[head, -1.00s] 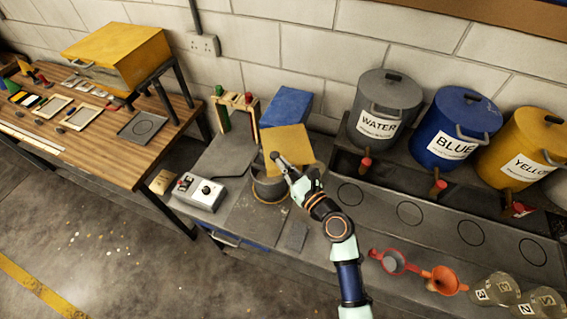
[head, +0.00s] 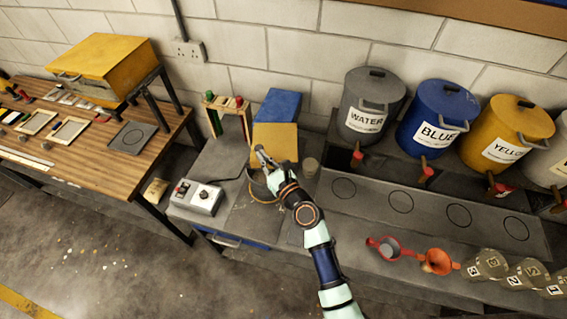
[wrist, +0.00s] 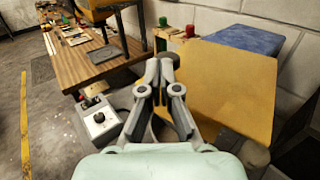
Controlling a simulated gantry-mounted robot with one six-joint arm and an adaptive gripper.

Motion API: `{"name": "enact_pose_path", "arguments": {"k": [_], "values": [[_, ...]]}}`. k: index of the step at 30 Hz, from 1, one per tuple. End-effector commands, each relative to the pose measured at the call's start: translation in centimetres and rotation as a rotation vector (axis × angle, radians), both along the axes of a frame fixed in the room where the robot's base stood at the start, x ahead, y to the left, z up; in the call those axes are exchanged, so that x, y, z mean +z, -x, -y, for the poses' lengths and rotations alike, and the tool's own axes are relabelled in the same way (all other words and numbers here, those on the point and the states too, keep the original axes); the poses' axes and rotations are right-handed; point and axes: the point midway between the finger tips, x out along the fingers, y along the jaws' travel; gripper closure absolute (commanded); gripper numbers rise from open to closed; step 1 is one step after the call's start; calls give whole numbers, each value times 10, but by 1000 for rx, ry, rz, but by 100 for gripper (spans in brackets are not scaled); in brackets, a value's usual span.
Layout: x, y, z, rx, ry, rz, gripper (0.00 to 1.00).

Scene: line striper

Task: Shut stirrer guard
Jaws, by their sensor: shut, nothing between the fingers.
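The stirrer guard appears to be the flat yellow panel (head: 278,138), standing raised at a tilt in front of a blue block (head: 279,103). A grey pot (head: 263,192) sits below it, partly hidden by my arm. My gripper (head: 260,153) is shut and empty, with its tips in front of the panel's lower left part in the head view. In the wrist view the panel (wrist: 228,88) fills the right side and my gripper (wrist: 160,66) is just left of it. I cannot tell whether they touch.
A control box (head: 197,197) with a knob stands left of the pot. A rack (head: 229,112) with green and red tops stands behind. Labelled drums, including the water drum (head: 372,105), line the right.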

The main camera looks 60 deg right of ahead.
Motion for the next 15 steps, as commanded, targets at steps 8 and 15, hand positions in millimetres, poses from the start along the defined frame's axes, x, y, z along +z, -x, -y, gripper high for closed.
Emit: {"name": "enact_pose_path", "arguments": {"k": [8, 15], "values": [[0, -32, 5, 1, 0, 1, 100], [-1, -45, 10, 0, 0, 0, 100]]}}
